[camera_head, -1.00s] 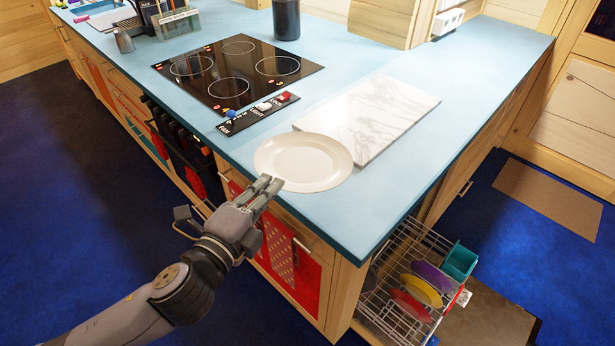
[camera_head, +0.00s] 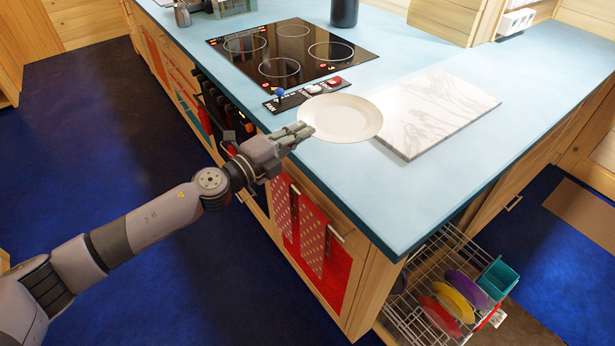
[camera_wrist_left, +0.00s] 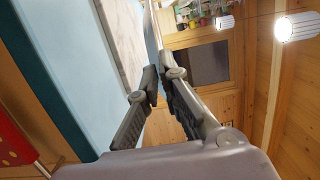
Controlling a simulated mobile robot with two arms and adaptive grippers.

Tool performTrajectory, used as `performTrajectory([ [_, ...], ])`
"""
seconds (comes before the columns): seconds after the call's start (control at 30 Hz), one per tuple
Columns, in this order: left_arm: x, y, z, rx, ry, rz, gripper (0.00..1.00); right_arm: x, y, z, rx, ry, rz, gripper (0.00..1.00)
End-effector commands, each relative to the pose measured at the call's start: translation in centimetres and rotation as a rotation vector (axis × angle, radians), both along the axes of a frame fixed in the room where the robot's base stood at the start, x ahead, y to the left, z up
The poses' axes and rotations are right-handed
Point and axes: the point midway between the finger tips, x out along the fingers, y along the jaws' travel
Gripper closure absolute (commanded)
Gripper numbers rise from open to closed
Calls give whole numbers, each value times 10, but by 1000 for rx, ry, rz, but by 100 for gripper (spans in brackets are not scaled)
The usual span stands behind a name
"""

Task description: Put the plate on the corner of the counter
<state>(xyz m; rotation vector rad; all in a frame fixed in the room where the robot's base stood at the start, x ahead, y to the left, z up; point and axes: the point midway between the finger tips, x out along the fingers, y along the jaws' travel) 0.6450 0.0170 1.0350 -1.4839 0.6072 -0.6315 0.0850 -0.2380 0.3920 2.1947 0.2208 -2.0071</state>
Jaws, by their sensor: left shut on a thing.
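A round white plate (camera_head: 345,119) is over the blue counter (camera_head: 375,205), near its front edge in the head view. My left gripper (camera_head: 304,132) is shut on the plate's near left rim. The plate overlaps the marble board's left corner and the edge of the control panel. I cannot tell whether it hovers or touches them. The counter's near corner (camera_head: 396,250) is bare, to the lower right of the plate. In the left wrist view the fingers (camera_wrist_left: 154,82) are close together, with the plate perhaps a thin edge-on strip. My right gripper is not in view.
A white marble board (camera_head: 440,112) lies right of the plate. A black cooktop (camera_head: 290,50) and a control panel (camera_head: 300,94) with knobs lie behind it. A pulled-out rack (camera_head: 430,295) of coloured plates stands below the corner. The counter's front strip is clear.

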Motion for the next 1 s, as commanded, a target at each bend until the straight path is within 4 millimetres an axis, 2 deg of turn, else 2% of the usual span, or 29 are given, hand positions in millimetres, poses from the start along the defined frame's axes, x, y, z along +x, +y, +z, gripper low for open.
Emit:
performTrajectory([
  [0.03, -1, -1, -22, -4, 6, 2, 100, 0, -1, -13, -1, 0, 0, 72],
  [0.23, 0, -1, -64, -4, 1, 1, 100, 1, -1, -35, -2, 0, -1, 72],
  [0.47, 0, 0, -83, -2, -2, 1, 100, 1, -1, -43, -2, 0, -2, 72],
  [0.6, 0, -1, -107, -4, 0, 2, 100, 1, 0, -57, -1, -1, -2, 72],
  [0.7, 0, -1, -117, -4, -2, 1, 100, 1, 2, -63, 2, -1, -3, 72],
  [1.0, 0, 0, -118, -1, -3, 0, 100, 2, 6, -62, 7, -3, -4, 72],
])
